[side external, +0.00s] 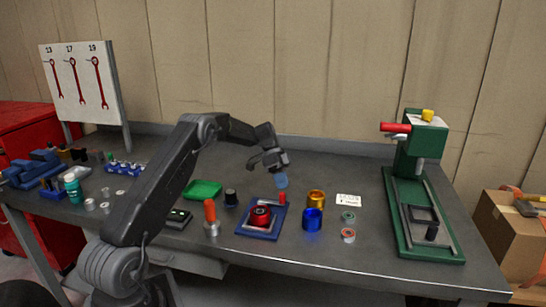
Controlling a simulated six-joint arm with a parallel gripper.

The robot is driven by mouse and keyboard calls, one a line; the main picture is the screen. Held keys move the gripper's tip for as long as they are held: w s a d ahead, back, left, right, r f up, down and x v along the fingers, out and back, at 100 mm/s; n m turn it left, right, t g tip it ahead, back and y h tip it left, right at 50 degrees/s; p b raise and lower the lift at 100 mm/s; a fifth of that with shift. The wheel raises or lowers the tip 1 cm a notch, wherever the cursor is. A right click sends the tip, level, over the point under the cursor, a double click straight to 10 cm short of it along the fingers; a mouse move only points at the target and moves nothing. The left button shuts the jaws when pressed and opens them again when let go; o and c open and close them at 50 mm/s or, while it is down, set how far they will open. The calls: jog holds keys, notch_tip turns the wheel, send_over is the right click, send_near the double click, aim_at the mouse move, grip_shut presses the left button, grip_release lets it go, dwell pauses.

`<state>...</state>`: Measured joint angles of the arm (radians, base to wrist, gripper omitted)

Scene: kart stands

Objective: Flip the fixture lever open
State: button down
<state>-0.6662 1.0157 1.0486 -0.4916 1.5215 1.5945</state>
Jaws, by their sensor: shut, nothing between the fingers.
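The fixture appears to be a blue square plate (273,233) on the bench in front of my arm. A round red part (260,215) with a dark centre sits on it. A small red upright piece (282,198) stands at the plate's back right edge and looks like the lever.
Gold (316,198) and blue (312,219) cylinders stand right of the plate. An orange-handled tool (210,215) and a dark knob (231,198) stand left of it, with a green tray (202,189) behind. A green press (400,215) with a red handle stands at the right.

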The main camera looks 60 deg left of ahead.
jog(key=v, duration=1)
jog(key=shift+a, duration=0.35)
jog(key=shift+w, duration=0.1)
